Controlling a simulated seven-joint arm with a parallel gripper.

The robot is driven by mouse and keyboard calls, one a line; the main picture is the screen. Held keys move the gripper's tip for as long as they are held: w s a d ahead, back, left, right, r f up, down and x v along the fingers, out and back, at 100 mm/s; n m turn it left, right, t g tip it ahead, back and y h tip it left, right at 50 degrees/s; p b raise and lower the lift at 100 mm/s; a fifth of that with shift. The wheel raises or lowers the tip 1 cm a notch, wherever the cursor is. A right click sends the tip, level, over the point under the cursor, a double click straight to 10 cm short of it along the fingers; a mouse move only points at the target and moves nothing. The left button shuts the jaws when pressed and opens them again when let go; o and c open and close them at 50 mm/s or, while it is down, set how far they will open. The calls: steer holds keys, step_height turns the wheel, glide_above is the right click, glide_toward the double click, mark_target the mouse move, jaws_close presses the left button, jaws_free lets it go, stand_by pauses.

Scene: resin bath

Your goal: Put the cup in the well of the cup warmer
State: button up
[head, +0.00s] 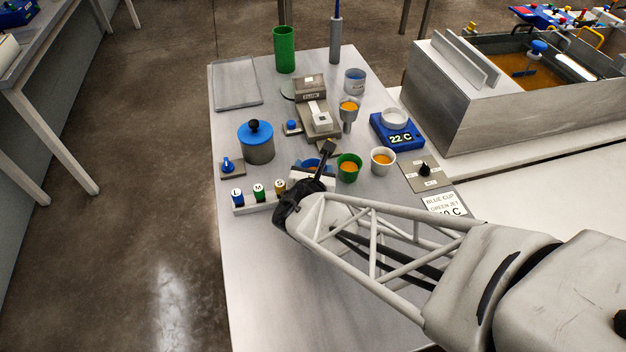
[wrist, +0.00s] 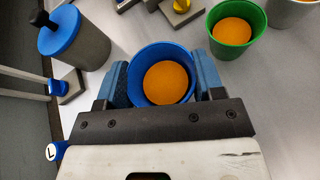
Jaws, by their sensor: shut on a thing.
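A blue cup (wrist: 163,53) with orange liquid in it sits upright between the fingers of my gripper (wrist: 160,84) in the wrist view. The fingers press on its left and right sides. In the head view my gripper (head: 315,168) is over the middle of the table and mostly hides the blue cup. The cup warmer (head: 397,131) is a blue box with a "22 C" display and a pale round well (head: 394,117) on top, to the right of and behind my gripper. I see nothing standing in the well.
A green cup (head: 349,168) and a white cup (head: 383,161), both with orange liquid, stand just right of my gripper. A blue-lidded pot (head: 257,143) is to the left. A knob panel (head: 425,174) and a sign (head: 444,204) lie in front of the warmer.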

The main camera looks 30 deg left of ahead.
steer(key=shift+f, duration=1.7)
steer(key=shift+f, duration=0.1)
steer(key=o, duration=0.9)
steer(key=shift+f, duration=0.1)
steer(key=shift+r, duration=0.2)
steer(key=shift+v, duration=6)
